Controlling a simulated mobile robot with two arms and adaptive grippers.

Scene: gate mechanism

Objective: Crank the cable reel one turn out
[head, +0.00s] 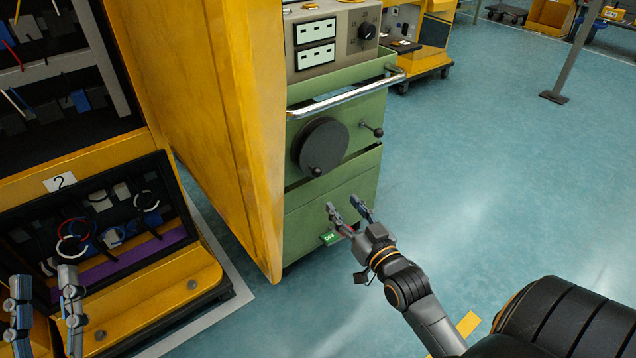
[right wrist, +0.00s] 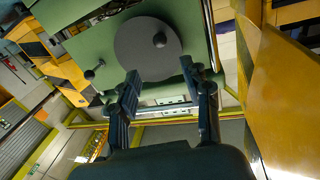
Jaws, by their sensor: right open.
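The cable reel looks to be the dark grey disc (head: 322,143) on the front of the green cabinet (head: 328,205). A round dark knob (head: 316,172) sits near the disc's lower edge. The disc (right wrist: 140,55) and its knob (right wrist: 159,40) also show in the right wrist view, beyond the fingertips. My right gripper (head: 345,206) is open and empty, below and in front of the disc, apart from the knob. It also shows in the right wrist view (right wrist: 162,72). My left gripper (head: 44,284) is at the lower left, open, with nothing visible between its fingers, far from the reel.
A smaller ball-ended handle (head: 374,130) sticks out right of the disc. A metal rail (head: 345,98) runs above it. A tall yellow panel (head: 215,120) stands close on the left. A yellow rack with cables (head: 110,300) is near my left gripper.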

